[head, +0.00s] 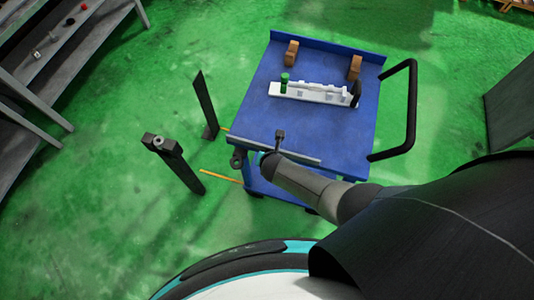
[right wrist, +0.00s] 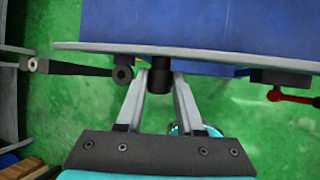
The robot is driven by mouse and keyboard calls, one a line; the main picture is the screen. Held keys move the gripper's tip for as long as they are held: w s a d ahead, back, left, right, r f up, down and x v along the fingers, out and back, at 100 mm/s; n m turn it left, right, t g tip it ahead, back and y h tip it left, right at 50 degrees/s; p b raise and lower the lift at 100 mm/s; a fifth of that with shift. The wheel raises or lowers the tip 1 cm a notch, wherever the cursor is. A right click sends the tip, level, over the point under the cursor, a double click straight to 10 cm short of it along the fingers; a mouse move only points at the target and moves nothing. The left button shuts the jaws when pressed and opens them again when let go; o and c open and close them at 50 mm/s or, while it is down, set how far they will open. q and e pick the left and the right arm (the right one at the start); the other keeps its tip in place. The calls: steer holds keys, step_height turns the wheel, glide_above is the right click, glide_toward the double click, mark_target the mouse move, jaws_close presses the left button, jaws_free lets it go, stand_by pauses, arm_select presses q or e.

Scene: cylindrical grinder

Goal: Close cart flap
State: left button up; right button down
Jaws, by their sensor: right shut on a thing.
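The blue cart (head: 262,88) stands in the middle of the head view. A grey-edged strip (head: 300,158) runs along its near side and seems to be the flap's edge; the flap's angle is hard to tell. In the right wrist view the grey edge (right wrist: 215,52) crosses above my fingers, with blue panel beyond it. My right gripper (right wrist: 164,98) is shut on a black knob (right wrist: 159,79) just below this edge. In the head view my right arm reaches the near side from the right and hides the fingers. My left gripper is not in view.
A white fixture (head: 312,94) with a green knob (head: 284,79) and two brown blocks (head: 291,52) are on the cart top. A black handle (head: 410,110) sticks out right. Black posts (head: 178,163) stand left of the cart. A grey shelf (head: 62,55) is at far left.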

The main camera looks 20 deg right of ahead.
steer(key=shift+w+r+g+y+p, duration=0.1)
steer(key=shift+r+g+y+p, duration=0.15)
steer(key=shift+g+p, duration=0.2)
steer(key=shift+d, duration=0.1)
steer(key=shift+w+d+r+p, duration=0.1)
steer(key=shift+w+p, duration=0.1)
steer(key=shift+p, duration=0.1)
steer(key=c, duration=0.5)
jaws_free()
steer(key=shift+c, duration=0.2)
steer(key=shift+s+r, duration=0.1)
steer(key=shift+r, duration=0.05)
steer(key=shift+v, duration=1.05)
steer(key=v, duration=1.2)
steer(key=shift+d+r, duration=0.15)
steer(key=shift+r, duration=0.35)
steer(key=shift+f+g, duration=0.15)
steer(key=shift+g, duration=0.1)
